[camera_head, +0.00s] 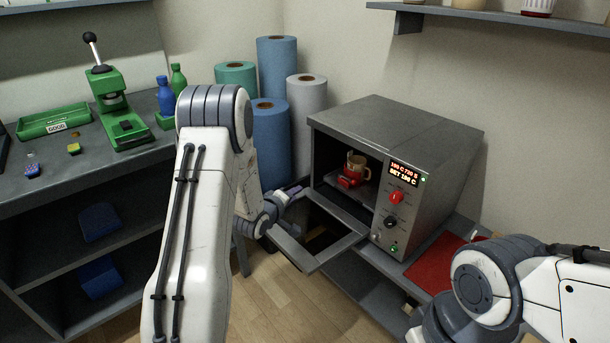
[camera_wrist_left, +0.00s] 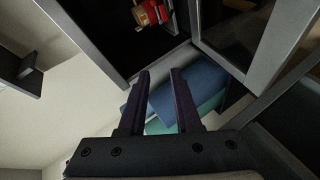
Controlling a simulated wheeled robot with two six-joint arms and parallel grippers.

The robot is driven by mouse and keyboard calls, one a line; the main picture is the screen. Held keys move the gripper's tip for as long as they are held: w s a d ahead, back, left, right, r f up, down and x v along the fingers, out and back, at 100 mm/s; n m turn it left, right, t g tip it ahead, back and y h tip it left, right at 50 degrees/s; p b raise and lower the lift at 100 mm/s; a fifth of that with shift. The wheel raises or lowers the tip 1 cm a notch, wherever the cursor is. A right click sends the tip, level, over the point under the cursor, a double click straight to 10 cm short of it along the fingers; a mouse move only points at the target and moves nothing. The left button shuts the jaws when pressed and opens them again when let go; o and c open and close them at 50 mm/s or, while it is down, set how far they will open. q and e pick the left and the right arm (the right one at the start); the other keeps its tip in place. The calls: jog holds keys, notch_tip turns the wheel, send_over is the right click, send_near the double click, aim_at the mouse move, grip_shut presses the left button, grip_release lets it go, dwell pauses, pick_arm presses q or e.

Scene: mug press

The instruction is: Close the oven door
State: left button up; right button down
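The grey metal oven (camera_head: 400,140) stands on a shelf at the right, its front facing left. Its door (camera_head: 312,262), a grey frame with a dark window, hangs open and lowered in front of the cavity; the door frame also shows at upper right in the left wrist view (camera_wrist_left: 264,55). A beige and red mug (camera_head: 356,164) sits inside the oven. My left gripper (camera_head: 293,192) is beside the door's left edge, close to the oven's opening. In the left wrist view its purple fingers (camera_wrist_left: 161,75) are apart with nothing between them. My right gripper is out of view.
Tall blue, green and white rolls (camera_head: 270,150) stand behind my left arm. A red mat (camera_head: 445,262) lies right of the oven. A bench (camera_head: 60,180) with a green press (camera_head: 110,100) is at the left. Wood floor (camera_head: 290,315) is clear below the door.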

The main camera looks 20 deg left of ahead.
pick_arm(q)
jog(key=w+a+f+n+t+h, duration=0.1)
jog(key=w+n+t, duration=0.1)
jog(key=w, duration=0.9)
jog(key=shift+f+n+t+b, duration=0.4)
jog(key=shift+n+b, duration=0.05)
jog(key=shift+n, duration=0.25)
jog(key=shift+a, duration=0.1)
grip_shut()
dwell(0.6)
